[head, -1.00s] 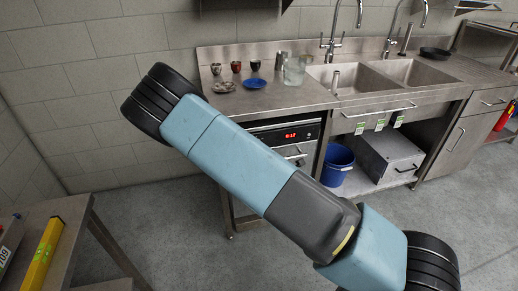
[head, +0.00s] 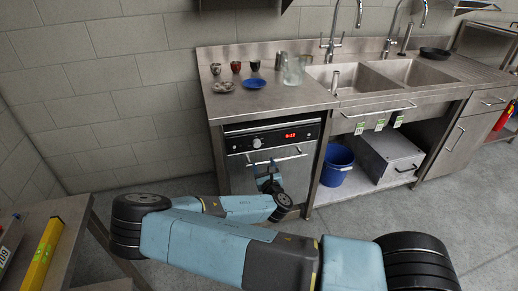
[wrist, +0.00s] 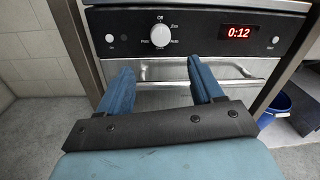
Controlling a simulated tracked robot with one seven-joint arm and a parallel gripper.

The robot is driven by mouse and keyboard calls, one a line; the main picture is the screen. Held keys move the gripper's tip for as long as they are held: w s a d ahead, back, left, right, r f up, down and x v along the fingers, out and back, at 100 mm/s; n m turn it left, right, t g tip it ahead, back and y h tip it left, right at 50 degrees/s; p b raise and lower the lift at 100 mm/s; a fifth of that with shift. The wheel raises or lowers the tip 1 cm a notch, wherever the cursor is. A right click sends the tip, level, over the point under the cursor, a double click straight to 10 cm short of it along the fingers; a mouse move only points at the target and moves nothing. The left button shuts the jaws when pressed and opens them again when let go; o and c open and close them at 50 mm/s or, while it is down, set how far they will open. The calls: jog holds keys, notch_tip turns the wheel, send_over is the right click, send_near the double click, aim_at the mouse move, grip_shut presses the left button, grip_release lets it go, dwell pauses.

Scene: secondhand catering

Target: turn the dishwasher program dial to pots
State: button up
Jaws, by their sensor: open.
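The dishwasher (head: 266,172) stands under the left end of the steel counter, with a black control panel and a bar handle. Its round white program dial (head: 257,143) is on the panel; in the wrist view the dial (wrist: 160,36) shows small labels around it, one at the top reading "Off"; the others are too small to read surely. The red display (wrist: 239,32) reads 0:12. My gripper (head: 268,178) is in front of the dishwasher door, below the dial. In the wrist view my gripper (wrist: 161,80) has its fingers apart and empty, with the dial beyond and between them.
The door handle (wrist: 180,82) crosses just beyond my fingers. Cups, a blue plate (head: 254,83) and a glass jar (head: 292,70) stand on the counter. A blue bucket (head: 337,165) is right of the dishwasher. A steel table (head: 58,215) is front left.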

aim_at(257, 145)
jog(key=x, duration=1.2)
jog(key=shift+w, duration=0.15)
jog(key=c, duration=1.1)
